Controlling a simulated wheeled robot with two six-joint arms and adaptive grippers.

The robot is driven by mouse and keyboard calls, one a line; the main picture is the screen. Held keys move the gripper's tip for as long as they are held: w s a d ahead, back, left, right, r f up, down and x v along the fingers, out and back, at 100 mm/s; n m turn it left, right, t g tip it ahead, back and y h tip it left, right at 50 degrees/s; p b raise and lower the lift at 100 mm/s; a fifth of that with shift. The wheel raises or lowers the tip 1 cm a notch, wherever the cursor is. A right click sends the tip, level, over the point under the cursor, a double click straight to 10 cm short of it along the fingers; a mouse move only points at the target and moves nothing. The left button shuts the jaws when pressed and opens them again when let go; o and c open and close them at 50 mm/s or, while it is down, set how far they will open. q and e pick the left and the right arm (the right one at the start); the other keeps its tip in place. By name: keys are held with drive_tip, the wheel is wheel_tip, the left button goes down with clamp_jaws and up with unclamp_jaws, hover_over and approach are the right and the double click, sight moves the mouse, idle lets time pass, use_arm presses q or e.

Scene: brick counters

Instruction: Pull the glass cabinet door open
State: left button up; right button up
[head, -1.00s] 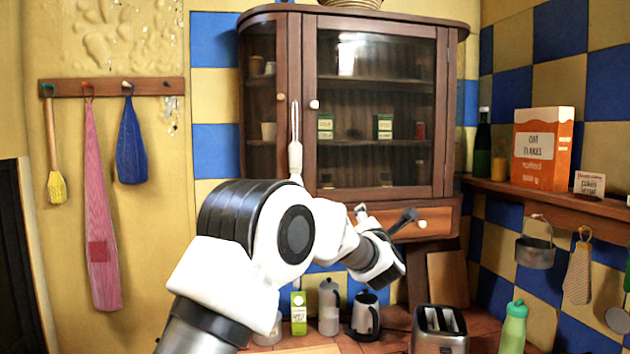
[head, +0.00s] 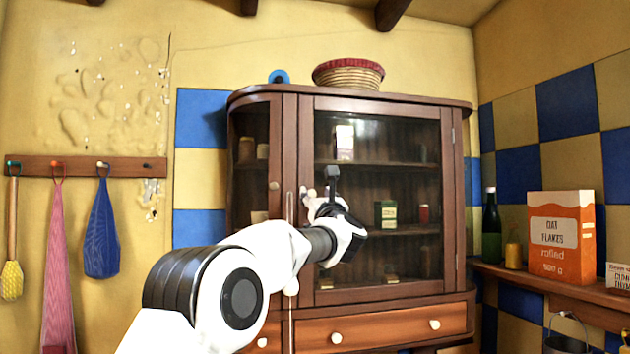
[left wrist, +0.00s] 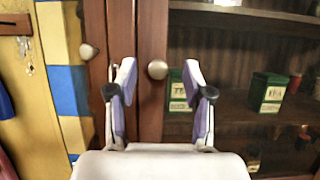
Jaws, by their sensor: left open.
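The door's round pale knob (left wrist: 157,70) is on the left frame of the door. In the left wrist view it appears between the two fingertips of my left gripper (left wrist: 160,78), with a gap on either side. In the head view my left gripper (head: 319,188) is open in front of the door's left edge and partly covers the knob area. I cannot tell how far the fingertips are from the door. My right gripper is not in view.
A narrow side panel with a second knob (head: 273,186) is left of the door. Jars and green tins (head: 386,214) stand behind the glass. A drawer (head: 385,328) is below, a basket (head: 348,74) on top. A shelf with an oat flakes box (head: 561,237) is at right.

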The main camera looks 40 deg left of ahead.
sight(312, 194)
use_arm(q)
drive_tip(key=w+a, duration=0.1)
drive_tip(key=a, duration=0.1)
drive_tip(key=w+a+f, duration=0.1)
drive_tip(key=a, duration=0.1)
drive_tip(key=shift+w+f, duration=0.1)
drive_tip(key=shift+w, duration=0.3)
drive_tip(key=shift+s+d+r, duration=0.4)
drive_tip(key=shift+s+d, duration=0.05)
drive_tip(key=shift+d, duration=0.3)
drive_tip(key=c, duration=0.3)
drive_tip(key=shift+s+d+r, duration=0.1)
drive_tip(key=shift+d, duration=0.1)
drive_tip(key=c, duration=0.7)
drive_tip(key=shift+a, duration=0.15)
clamp_jaws()
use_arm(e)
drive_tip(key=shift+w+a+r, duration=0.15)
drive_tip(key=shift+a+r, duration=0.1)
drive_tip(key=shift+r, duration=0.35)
